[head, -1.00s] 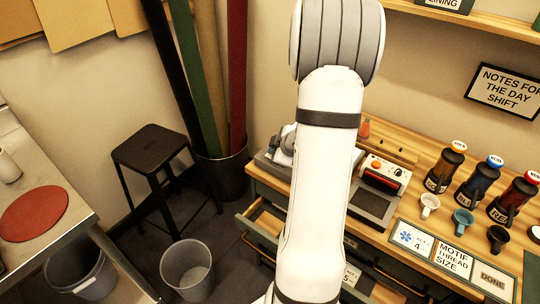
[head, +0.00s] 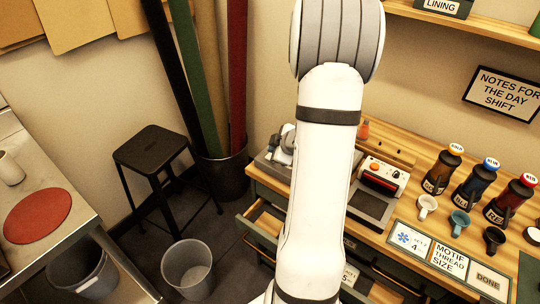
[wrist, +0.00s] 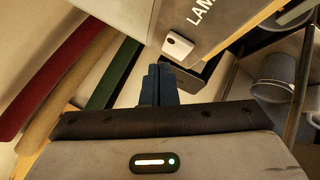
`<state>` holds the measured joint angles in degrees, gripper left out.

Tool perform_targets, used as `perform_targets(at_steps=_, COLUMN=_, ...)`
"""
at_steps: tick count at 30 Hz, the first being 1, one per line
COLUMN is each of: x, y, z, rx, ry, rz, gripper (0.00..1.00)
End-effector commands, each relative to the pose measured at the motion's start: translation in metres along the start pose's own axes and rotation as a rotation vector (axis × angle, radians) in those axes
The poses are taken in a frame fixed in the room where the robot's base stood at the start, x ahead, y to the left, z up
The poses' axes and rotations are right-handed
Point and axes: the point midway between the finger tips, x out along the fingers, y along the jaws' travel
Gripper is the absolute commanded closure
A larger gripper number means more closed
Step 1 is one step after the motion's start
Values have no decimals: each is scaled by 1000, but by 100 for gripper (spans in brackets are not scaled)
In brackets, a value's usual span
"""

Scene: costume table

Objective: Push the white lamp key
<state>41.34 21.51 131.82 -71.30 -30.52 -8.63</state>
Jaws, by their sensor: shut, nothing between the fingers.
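The white lamp key (wrist: 178,46) is a small pale square with a dark spot, set on a grey panel (wrist: 215,28) whose partly cut-off lettering reads "LAM". My gripper (wrist: 160,72) shows in the wrist view with its dark blue fingers together and nothing between them. The fingertips are just below and left of the key in the picture; I cannot tell whether they touch the panel. In the head view I cannot make out the key, and my white arm covers the middle of the picture.
In the head view, a wooden worktop (head: 400,155) bears a device with an orange knob (head: 384,176), bottles, cups and label cards. A black stool (head: 150,148) and a grey bin (head: 187,268) stand on the floor. A drawer (head: 262,228) stands open below.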

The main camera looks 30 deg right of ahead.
Motion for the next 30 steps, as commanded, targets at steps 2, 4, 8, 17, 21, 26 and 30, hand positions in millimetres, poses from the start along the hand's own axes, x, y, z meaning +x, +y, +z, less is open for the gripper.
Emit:
perform_targets(at_steps=2, x=0, y=0, z=0, rx=0, ry=0, rz=0, gripper=100)
perform_targets(at_steps=4, x=-1, y=1, z=-1, rx=0, ry=0, rz=0, gripper=100)
perform_targets(at_steps=8, x=-7, y=5, z=-6, rx=0, ry=0, rz=0, gripper=100)
perform_targets(at_steps=17, x=-28, y=21, z=-21, rx=-1, ry=0, rz=0, gripper=100)
perform_targets(at_steps=21, x=-38, y=27, z=-28, rx=-1, ry=0, rz=0, gripper=100)
perform_targets(at_steps=26, x=-43, y=31, z=-32, rx=-1, ry=0, rz=-1, gripper=100)
perform_targets(at_steps=30, x=-42, y=30, z=-31, rx=-1, ry=0, rz=-1, gripper=100)
